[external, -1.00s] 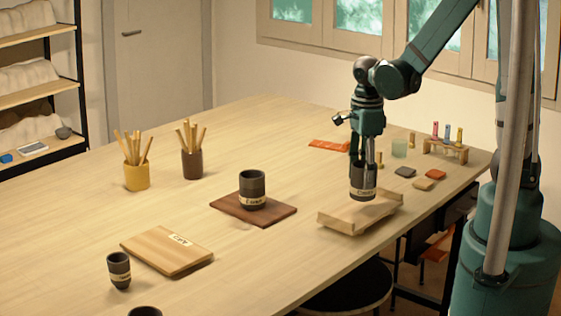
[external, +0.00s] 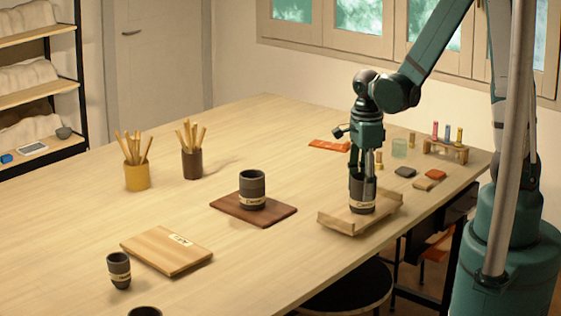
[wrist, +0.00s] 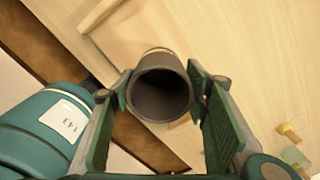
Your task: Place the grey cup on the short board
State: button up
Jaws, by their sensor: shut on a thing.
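My gripper (external: 364,172) is shut on a dark grey cup (external: 361,199) with a pale label band. The cup is upright, low over a light wooden board with raised ends (external: 335,221), and its base looks to be at the board's surface; contact is hard to tell. In the wrist view the cup's open mouth (wrist: 160,92) sits between the two fingers. A similar dark cup (external: 252,188) stands on a dark brown board (external: 280,213). A flat light board with a label (external: 160,254) lies front left. I cannot tell which board is called short.
A smaller dark cup (external: 119,270) stands beside the flat light board, and another cup (external: 145,312) is cut off below. A yellow pot (external: 137,177) and a brown pot (external: 192,164) hold sticks. Small tiles (external: 405,172) and a rack (external: 446,150) lie right of my gripper.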

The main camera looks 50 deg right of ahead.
jog(key=shift+f, duration=0.2)
jog(key=o, duration=1)
jog(key=shift+r, duration=0.15)
jog(key=shift+r+p, duration=0.4)
jog(key=shift+r, duration=5.65)
jog(key=shift+r, duration=0.1)
